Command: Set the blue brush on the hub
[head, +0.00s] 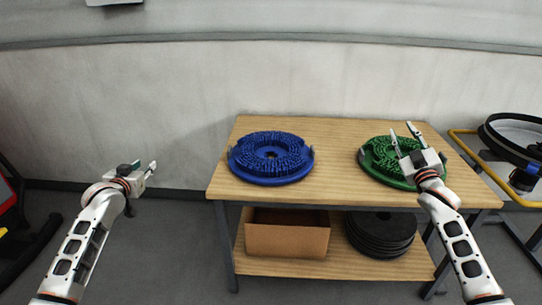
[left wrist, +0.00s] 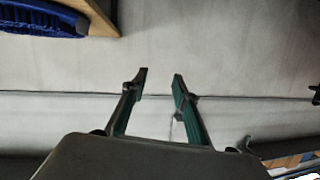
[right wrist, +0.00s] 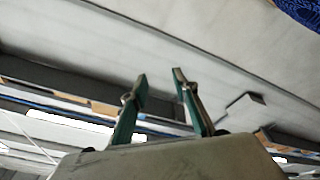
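The blue brush (head: 270,158) is a round disc that lies bristles up on the left part of the wooden table, with a hole in its middle. Part of it shows at the top left of the left wrist view (left wrist: 40,18). My left gripper (head: 145,167) is open and empty, left of the table and apart from the brush. My right gripper (head: 402,134) is open and empty, in front of the green brush (head: 380,165) in the picture. No hub can be clearly made out; a round dark-rimmed machine part (head: 515,135) stands at the far right.
The wooden table (head: 335,140) has bare room between the two brushes. Its lower shelf holds a cardboard box (head: 287,238) and a stack of black discs (head: 381,236). A yellow tube frame (head: 470,150) is at the right. Red and black equipment (head: 8,195) stands at the left edge.

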